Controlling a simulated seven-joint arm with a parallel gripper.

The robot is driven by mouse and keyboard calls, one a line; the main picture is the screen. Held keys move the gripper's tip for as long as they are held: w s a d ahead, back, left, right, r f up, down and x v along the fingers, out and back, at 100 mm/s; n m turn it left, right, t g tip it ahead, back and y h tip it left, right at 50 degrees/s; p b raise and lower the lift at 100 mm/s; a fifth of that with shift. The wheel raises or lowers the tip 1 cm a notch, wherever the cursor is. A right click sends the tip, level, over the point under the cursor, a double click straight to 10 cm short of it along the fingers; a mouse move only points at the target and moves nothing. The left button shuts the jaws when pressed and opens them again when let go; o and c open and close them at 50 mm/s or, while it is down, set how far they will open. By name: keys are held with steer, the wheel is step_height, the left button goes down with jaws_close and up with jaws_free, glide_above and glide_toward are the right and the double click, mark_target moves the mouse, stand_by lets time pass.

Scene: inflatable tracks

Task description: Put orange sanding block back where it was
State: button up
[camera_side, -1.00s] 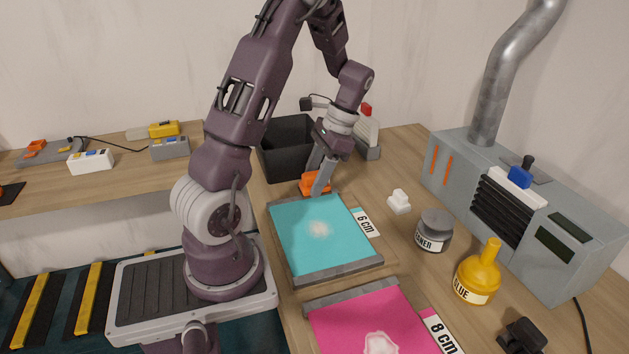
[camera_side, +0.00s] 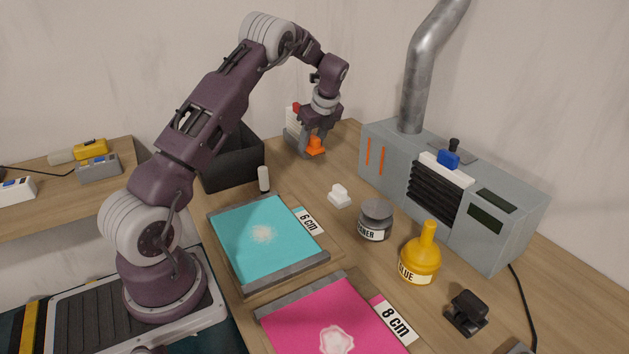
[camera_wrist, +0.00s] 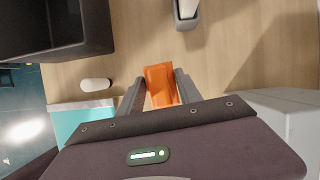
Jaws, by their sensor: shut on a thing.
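The orange sanding block (camera_side: 315,145) is held between the fingers of my gripper (camera_side: 314,143) at the back of the table. In the wrist view the orange block (camera_wrist: 162,85) sits between the two grey fingers of my gripper (camera_wrist: 160,92). My gripper is shut on it. In the side view the block is in front of a grey holder with a white and red item (camera_side: 294,120). I cannot tell whether the block touches the table.
A black bin (camera_side: 234,160) stands left of the gripper, with a small white upright piece (camera_side: 264,178) near it. The teal panel (camera_side: 262,238) and pink panel (camera_side: 325,318) lie in front. A grey machine (camera_side: 455,195), a grey jar (camera_side: 376,218) and a yellow glue bottle (camera_side: 422,255) are to the right.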

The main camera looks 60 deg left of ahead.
mark_target(312, 177)
steer(key=shift+w+a+f+m, duration=0.2)
steer(key=shift+w+f+m, duration=0.4)
steer(key=shift+f, duration=0.35)
step_height(312, 177, down, 8)
steer(key=shift+f, duration=0.1)
steer(key=o, duration=1.3)
